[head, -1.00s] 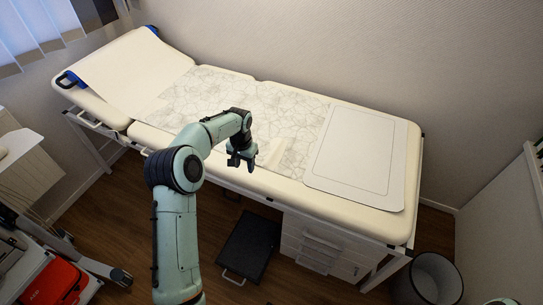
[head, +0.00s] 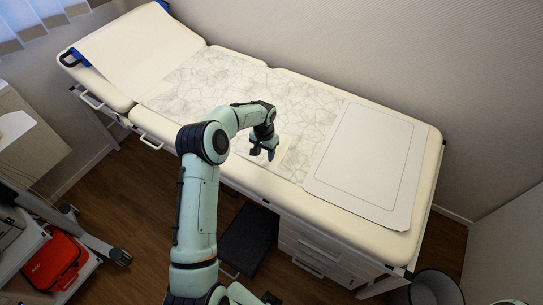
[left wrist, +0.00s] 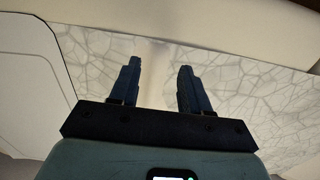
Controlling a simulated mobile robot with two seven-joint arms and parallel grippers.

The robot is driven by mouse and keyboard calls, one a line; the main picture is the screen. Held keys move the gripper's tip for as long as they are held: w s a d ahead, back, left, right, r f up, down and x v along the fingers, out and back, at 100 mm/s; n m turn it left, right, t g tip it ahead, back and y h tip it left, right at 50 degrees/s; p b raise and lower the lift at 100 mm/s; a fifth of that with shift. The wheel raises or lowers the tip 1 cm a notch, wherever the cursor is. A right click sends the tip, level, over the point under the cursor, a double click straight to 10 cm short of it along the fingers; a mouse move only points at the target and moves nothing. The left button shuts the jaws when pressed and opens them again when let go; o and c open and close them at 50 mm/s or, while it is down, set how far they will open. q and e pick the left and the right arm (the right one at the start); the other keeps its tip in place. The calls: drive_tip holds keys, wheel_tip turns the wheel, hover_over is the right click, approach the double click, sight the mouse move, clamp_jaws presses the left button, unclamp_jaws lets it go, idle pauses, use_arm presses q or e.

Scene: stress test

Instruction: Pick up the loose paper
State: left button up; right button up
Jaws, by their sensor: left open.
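A small plain cream sheet, which looks like the loose paper (head: 281,141), lies on the patterned cover of the padded couch, partly hidden by my left gripper (head: 263,153). In the left wrist view a plain pale strip (left wrist: 153,82), apparently the same sheet, shows between and beyond the fingers. My left gripper (left wrist: 160,66) is open with nothing between its fingers. It points down over the near part of the sheet; I cannot tell whether the fingertips touch it.
The couch (head: 236,177) has a crack-patterned cover (head: 215,88) in its middle. A large white sheet with an outlined rectangle (head: 365,155) lies at its right end. Drawers (head: 312,250) and a dark step (head: 247,238) are below. A bin (head: 435,288) stands at lower right.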

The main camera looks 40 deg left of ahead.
sight(265, 163)
use_arm(q)
drive_tip(key=shift+w+a+f+p, duration=0.1)
drive_tip(key=shift+f+p, duration=0.1)
drive_tip(key=shift+f, duration=1.4)
drive_tip(key=shift+w+f+p, duration=0.1)
drive_tip(key=shift+f+p, duration=0.05)
drive_tip(key=shift+f, duration=1.4)
drive_tip(key=shift+s, duration=0.1)
clamp_jaws()
